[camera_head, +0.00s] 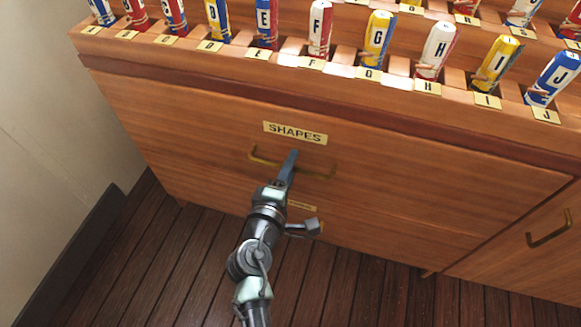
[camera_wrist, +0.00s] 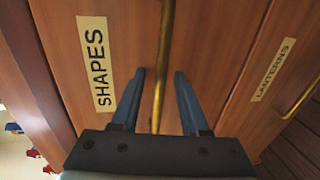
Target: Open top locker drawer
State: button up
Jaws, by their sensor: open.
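The top locker drawer (camera_head: 200,125) has a wooden front with a label reading SHAPES (camera_head: 295,132) and a brass bar handle (camera_head: 262,160). The drawer front looks flush with the locker. My gripper (camera_head: 291,160) is at the middle of this handle and hides part of it. In the wrist view my gripper (camera_wrist: 158,85) is open, with its two blue fingers on either side of the brass handle (camera_wrist: 163,60). The SHAPES label (camera_wrist: 95,62) is left of the fingers there. I cannot tell whether a finger touches the bar.
A lower drawer with a label reading LANTERNS (camera_wrist: 272,69) is below, partly hidden by my arm. A cabinet door with a brass handle (camera_head: 549,230) is at the right. Lettered cans (camera_head: 378,38) stand on the ledge above. A wall (camera_head: 50,130) is at the left. The plank floor (camera_head: 370,290) in front is clear.

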grip_shut()
dwell(1.4)
